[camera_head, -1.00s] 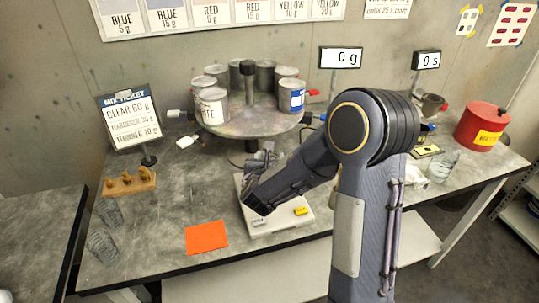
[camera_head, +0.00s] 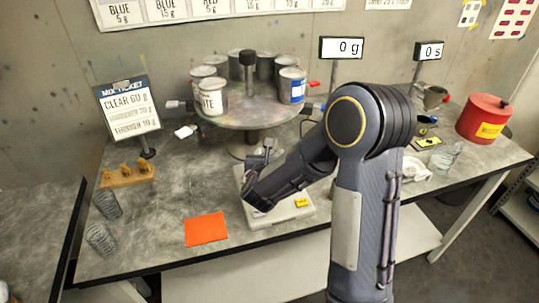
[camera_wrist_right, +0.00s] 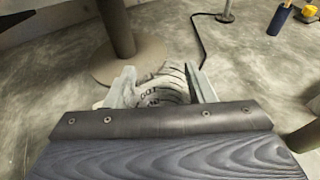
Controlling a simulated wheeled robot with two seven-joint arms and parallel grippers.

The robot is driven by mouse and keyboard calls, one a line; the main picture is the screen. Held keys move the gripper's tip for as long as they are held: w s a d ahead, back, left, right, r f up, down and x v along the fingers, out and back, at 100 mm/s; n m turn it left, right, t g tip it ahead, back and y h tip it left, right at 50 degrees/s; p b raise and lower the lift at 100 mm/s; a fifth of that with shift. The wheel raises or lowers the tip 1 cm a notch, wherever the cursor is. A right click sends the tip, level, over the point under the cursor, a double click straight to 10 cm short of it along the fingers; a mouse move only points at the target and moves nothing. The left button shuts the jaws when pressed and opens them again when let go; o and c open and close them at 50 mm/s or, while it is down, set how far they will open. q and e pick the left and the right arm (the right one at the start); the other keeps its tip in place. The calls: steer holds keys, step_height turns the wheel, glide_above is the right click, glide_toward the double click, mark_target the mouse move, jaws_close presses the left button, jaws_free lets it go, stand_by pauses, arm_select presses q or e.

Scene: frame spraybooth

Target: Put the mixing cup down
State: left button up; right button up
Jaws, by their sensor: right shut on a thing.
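My right gripper (camera_head: 262,157) is at the back edge of the white scale (camera_head: 284,220), with my forearm across the scale. In the right wrist view its two fingers (camera_wrist_right: 163,88) are shut on the mixing cup (camera_wrist_right: 162,84), a clear cup with dark printed marks. My forearm largely hides the cup in the head view, and I cannot tell whether its base touches anything. The scale's display (camera_head: 341,48) reads 0 g. My left gripper is not in view.
A round turntable (camera_head: 240,118) with several paint cans stands behind the gripper. Clear cups (camera_head: 101,238) stand at the table's left. An orange sheet (camera_head: 206,229) lies left of the scale. A red pot (camera_head: 484,119) stands at the right. The grey tabletop between is partly free.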

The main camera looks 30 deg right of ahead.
steer(key=shift+f+b, duration=0.3)
steer(key=shift+b, duration=0.05)
steer(key=o, duration=1.1)
steer(key=b+v, duration=0.1)
steer(key=v, duration=0.7)
